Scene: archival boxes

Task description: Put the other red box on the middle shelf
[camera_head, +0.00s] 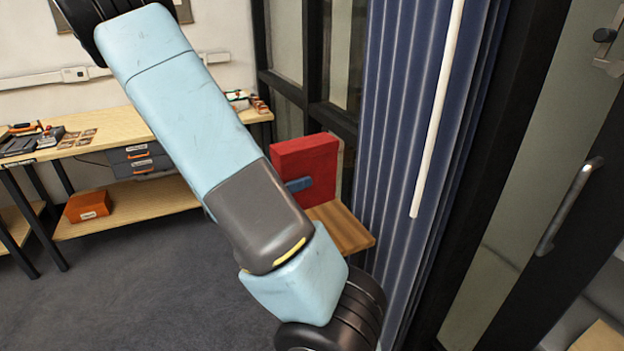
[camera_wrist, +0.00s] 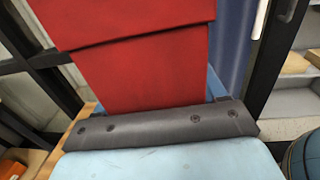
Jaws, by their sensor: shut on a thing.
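A red box (camera_head: 305,165) stands upright near the middle of the head view, just above or on a wooden surface (camera_head: 345,228); I cannot tell if they touch. My gripper (camera_head: 298,184) is shut on this box, with a blue finger against its side. In the wrist view the red box (camera_wrist: 150,70) fills the upper middle, close in front of my dark palm, and a lid edge crosses it. The other finger is mostly hidden. Grey shelves (camera_wrist: 290,98) stand at the right of the wrist view; I cannot tell which is the middle one.
A blue pleated curtain (camera_head: 410,150) hangs just right of the box. A dark-framed door with a metal handle (camera_head: 570,205) is farther right. A workbench (camera_head: 110,128) with tools and an orange box (camera_head: 88,206) below stands at the left. The grey floor (camera_head: 150,290) there is clear.

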